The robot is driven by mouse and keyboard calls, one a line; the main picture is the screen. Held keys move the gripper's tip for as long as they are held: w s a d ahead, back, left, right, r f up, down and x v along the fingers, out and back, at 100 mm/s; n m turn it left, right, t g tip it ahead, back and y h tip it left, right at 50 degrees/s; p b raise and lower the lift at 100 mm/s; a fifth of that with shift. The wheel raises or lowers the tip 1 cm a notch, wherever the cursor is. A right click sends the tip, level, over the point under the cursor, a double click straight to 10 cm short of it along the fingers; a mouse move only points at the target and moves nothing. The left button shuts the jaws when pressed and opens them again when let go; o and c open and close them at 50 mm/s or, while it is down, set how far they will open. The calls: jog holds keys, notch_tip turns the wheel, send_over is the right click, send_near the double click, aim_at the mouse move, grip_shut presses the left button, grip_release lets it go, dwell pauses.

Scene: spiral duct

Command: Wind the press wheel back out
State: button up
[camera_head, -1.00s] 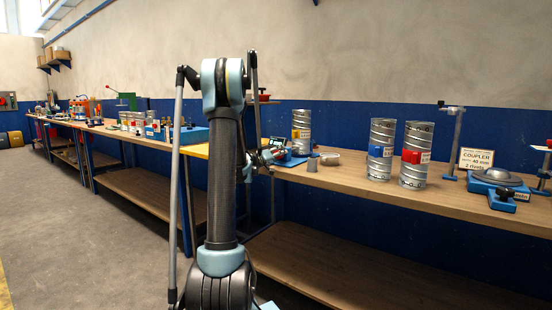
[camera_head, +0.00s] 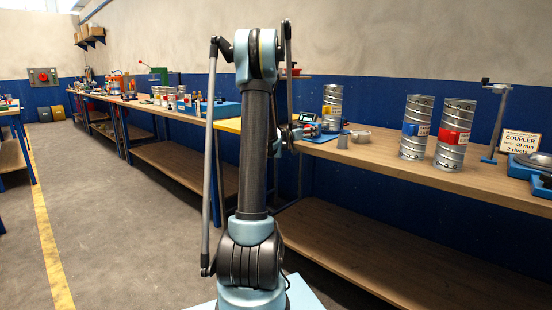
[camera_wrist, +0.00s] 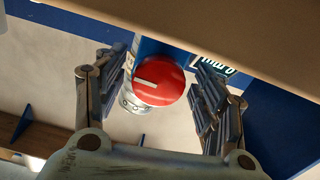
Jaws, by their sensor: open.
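The press wheel, a round red knob (camera_wrist: 159,82) with a white line on its face, shows in the wrist view. It lies between the two spread fingers of my gripper (camera_wrist: 158,72), which is open, with a visible gap on each side. A blue part and a silver cylinder show behind the wheel, partly hidden by it. In the head view a red round piece (camera_head: 290,72) sits on a small ledge behind my arm; I cannot tell whether it is the same wheel. My gripper is largely hidden there among small parts beside the arm.
Silver spiral ducts (camera_head: 416,127) with coloured labels stand on the wooden bench (camera_head: 390,165). A coupler sign (camera_head: 520,141) and a blue stand (camera_head: 496,120) are at the right. Other benches run along the blue wall. The floor at left is clear, with a yellow line (camera_head: 46,225).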

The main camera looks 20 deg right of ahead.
jog(key=shift+m, duration=0.5)
jog(key=v, duration=1.7)
jog(key=s+a+f+n+g+y, duration=0.1)
jog(key=s+a+f+n+y, duration=0.2)
jog(key=s+a, duration=0.6)
jog(key=shift+s+f+g+y, duration=0.4)
jog(key=shift+s+f+y, duration=0.5)
jog(key=shift+s, duration=0.35)
jog(key=shift+a+r, duration=0.1)
jog(key=shift+a, duration=0.05)
jog(key=w+d+r+n+t+h, duration=0.15)
jog(key=w+d+r+h, duration=0.35)
jog(key=w+d, duration=0.5)
jog(key=shift+t, duration=0.25)
jog(key=x, duration=0.6)
jog(key=w+x, duration=0.1)
jog(key=x, duration=1)
jog(key=shift+w+f, duration=0.3)
jog(key=shift+f, duration=0.05)
jog(key=shift+a, duration=0.1)
